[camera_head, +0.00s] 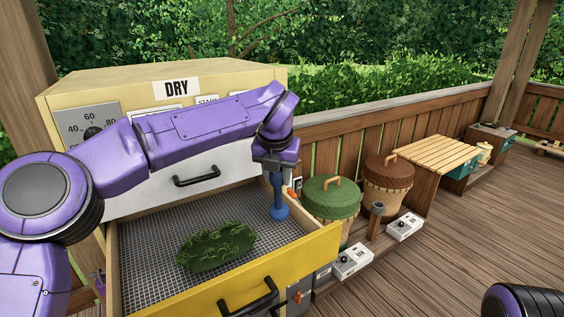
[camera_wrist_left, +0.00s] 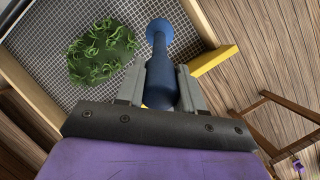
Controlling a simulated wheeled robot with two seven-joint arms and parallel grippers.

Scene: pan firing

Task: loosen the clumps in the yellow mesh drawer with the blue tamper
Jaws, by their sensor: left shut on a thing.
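The yellow mesh drawer (camera_head: 320,250) is pulled out from the dryer cabinet, and its grey mesh floor shows in the head view. A dark green leafy clump (camera_head: 216,246) lies on the mesh near the middle; it also shows in the left wrist view (camera_wrist_left: 101,50). My left gripper (camera_head: 274,168) is shut on the blue tamper (camera_head: 278,200), which points down over the right part of the drawer, right of the clump. In the left wrist view the tamper (camera_wrist_left: 159,62) sits between the two fingers. Whether its foot touches the mesh I cannot tell. My right gripper is not in view.
The dryer cabinet (camera_head: 240,78) with a DRY label stands behind the drawer, with a closed white drawer (camera_head: 135,196) above. Green-lidded (camera_head: 331,197) and brown-lidded (camera_head: 389,171) baskets and a slatted wooden top (camera_head: 437,153) stand to the right. The wooden floor (camera_head: 450,255) at right is mostly clear.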

